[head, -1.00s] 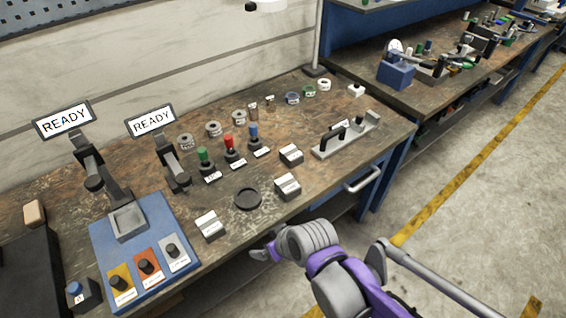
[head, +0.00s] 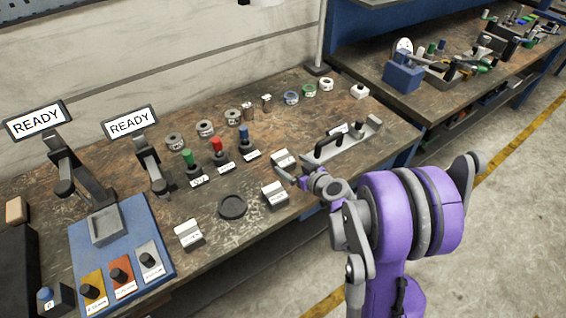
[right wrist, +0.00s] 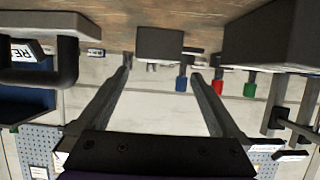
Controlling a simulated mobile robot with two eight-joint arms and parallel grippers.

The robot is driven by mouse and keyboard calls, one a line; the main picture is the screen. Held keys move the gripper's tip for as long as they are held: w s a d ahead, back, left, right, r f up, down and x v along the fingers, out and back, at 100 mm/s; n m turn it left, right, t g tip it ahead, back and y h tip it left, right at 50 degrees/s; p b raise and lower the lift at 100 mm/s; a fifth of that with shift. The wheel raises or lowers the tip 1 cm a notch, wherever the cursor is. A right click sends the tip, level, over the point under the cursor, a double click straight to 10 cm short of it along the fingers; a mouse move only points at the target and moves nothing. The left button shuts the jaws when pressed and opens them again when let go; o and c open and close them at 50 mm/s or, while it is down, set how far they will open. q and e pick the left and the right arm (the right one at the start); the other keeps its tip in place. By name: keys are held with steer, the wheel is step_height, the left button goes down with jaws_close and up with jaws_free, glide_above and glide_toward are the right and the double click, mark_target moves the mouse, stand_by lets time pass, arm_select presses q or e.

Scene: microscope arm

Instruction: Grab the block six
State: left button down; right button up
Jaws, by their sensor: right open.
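Three small grey blocks with white labelled tops stand along the front of the workbench: a near one (head: 189,234), a middle one (head: 274,194) and a far one (head: 284,159). Their labels are too small to read, so I cannot tell which is block six. My right gripper (head: 292,178) is open and empty at the bench's front part, close to the far and middle blocks. In the right wrist view, which is upside down, a grey block (right wrist: 165,42) lies ahead between the open fingers (right wrist: 160,72), apart from them. My left gripper is not in view.
A grey rack with black handles (head: 342,142) stands just right of the far block. Green, red and blue-topped pegs (head: 217,153) stand behind the blocks. A round black dish (head: 232,207) lies between the near and middle blocks. Metal rings (head: 205,129) line the back.

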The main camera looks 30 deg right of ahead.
mark_target(283, 158)
steer(key=x, duration=0.6)
steer(key=shift+w+d+f, duration=0.25)
steer(key=shift+f, duration=0.15)
steer(key=shift+r, duration=0.1)
jaws_close()
